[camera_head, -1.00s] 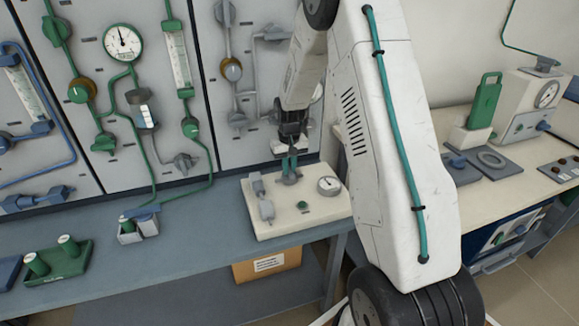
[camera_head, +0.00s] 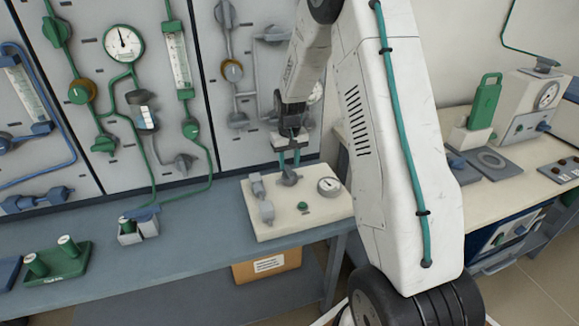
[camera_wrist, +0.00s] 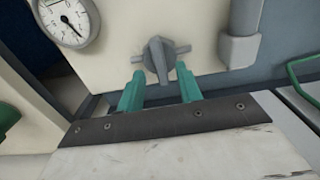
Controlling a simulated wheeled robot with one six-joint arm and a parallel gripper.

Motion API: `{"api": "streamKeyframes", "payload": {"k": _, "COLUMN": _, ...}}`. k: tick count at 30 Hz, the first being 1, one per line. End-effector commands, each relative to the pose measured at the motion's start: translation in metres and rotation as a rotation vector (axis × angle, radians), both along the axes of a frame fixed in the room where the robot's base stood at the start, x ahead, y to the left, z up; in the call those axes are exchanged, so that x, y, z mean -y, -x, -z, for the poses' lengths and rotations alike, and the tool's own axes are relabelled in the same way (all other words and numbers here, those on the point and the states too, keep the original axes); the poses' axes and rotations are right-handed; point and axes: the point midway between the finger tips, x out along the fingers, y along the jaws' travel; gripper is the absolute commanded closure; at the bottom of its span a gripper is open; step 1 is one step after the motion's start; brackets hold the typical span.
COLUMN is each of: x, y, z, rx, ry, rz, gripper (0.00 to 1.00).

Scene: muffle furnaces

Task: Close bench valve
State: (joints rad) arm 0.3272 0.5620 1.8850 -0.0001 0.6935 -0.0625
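The bench valve, a grey handle (camera_head: 289,177) on a short pipe, sits on top of a cream bench box (camera_head: 275,222) beside a round gauge (camera_head: 329,185). In the wrist view the valve handle (camera_wrist: 158,60) points roughly up and down the picture, across its side stubs. My gripper (camera_head: 290,160) is above the valve, pointing down. Its two teal fingers are apart, with the handle showing in the gap between them in the wrist view (camera_wrist: 160,85). The fingers do not appear to touch the handle. The exact height of the tips over it is hard to tell.
A grey fitting (camera_head: 264,202) and a green button (camera_head: 303,206) are also on the box. A wall panel (camera_head: 255,150) with pipes and valves stands close behind. A green tray (camera_head: 62,262) and a small holder (camera_head: 138,230) are on the bench to the left.

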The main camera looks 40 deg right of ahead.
Motion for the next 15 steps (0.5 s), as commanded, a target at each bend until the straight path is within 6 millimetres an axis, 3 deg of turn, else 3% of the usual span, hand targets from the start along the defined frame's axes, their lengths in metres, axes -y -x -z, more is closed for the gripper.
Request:
{"api": "streamKeyframes", "payload": {"k": 6, "x": 0.0, "y": 0.0, "z": -0.037, "rx": 0.002, "ry": 0.001, "rz": 0.0, "gripper": 0.65}}
{"api": "streamKeyframes", "payload": {"k": 15, "x": 0.0, "y": 0.0, "z": -0.052, "rx": 0.0, "ry": 0.0, "rz": 0.0, "gripper": 0.65}}
